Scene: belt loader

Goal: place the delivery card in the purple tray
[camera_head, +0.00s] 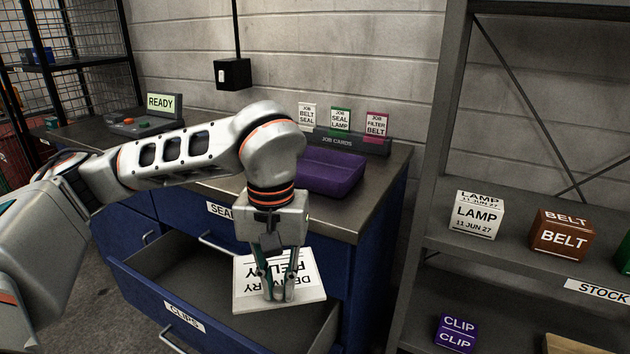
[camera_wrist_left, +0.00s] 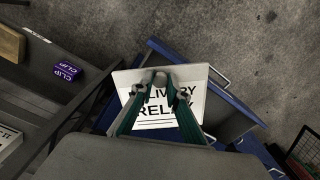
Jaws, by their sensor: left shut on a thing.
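The delivery card (camera_head: 248,294) is a white slab with black lettering, partly reading "RELAY". My left gripper (camera_head: 279,294) points down and is shut on it. The card is over the open drawer of the blue cabinet, at its right side. In the left wrist view the card (camera_wrist_left: 193,77) lies across the fingertips (camera_wrist_left: 160,78), which hide some letters. The purple tray (camera_head: 330,172) sits on the cabinet top, behind and to the right of the gripper. My wrist hides its left end. My right gripper is not in view.
The open drawer (camera_head: 165,290) looks empty where visible. A job card rack (camera_head: 345,141) stands behind the tray. At right a shelf holds a lamp box (camera_head: 477,215), a brown belt box (camera_head: 561,236) and a purple clip box (camera_head: 456,333). A READY display (camera_head: 161,103) stands at the left.

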